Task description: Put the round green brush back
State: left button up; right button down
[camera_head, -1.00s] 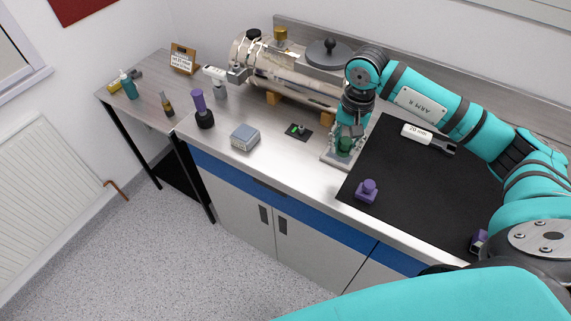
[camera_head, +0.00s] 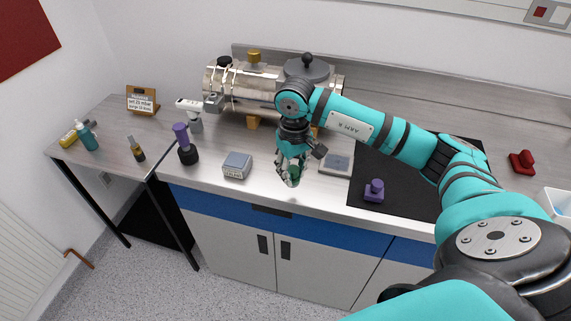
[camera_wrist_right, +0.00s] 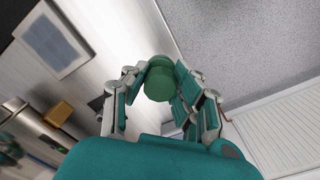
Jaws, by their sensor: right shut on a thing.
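The round green brush (camera_head: 295,171) is held in my right gripper (camera_head: 290,176), above the front part of the metal worktop. In the right wrist view the green piece (camera_wrist_right: 158,84) is a short round cylinder between the fingertips. The fingers (camera_wrist_right: 152,88) are closed around it. The rest of the brush is hidden by the gripper and wrist. A square grey plate (camera_head: 337,163) lies on the worktop just right of the gripper; it also shows in the right wrist view (camera_wrist_right: 53,38). My left gripper is not in view.
A blue-grey box (camera_head: 237,165) and a purple-topped black object (camera_head: 187,150) stand left of the gripper. A metal chamber (camera_head: 238,95) lies behind. A black mat (camera_head: 415,200) carries a purple piece (camera_head: 374,190). A red item (camera_head: 522,162) is far right.

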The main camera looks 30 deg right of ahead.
jog(key=w, duration=0.3)
jog(key=shift+w+d+p, duration=0.2)
jog(key=shift+p, duration=0.2)
jog(key=shift+w+d+f, duration=0.1)
jog(key=shift+w+f, duration=0.05)
jog(key=shift+w, duration=0.2)
jog(key=shift+w+f, duration=0.1)
jog(key=shift+f, duration=0.05)
notch_tip(320, 180, down, 3)
jog(key=shift+r+p, duration=0.1)
jog(key=shift+p, duration=0.9)
jog(key=shift+d+f, duration=0.1)
jog(key=shift+f, duration=0.15)
jog(key=shift+f+b, duration=0.25)
jog(key=shift+b, duration=0.1)
jog(key=c, duration=1.2)
grip_release()
jog(key=shift+r, duration=0.1)
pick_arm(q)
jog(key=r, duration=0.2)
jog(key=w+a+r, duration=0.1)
pick_arm(e)
jog(key=shift+o, duration=0.7)
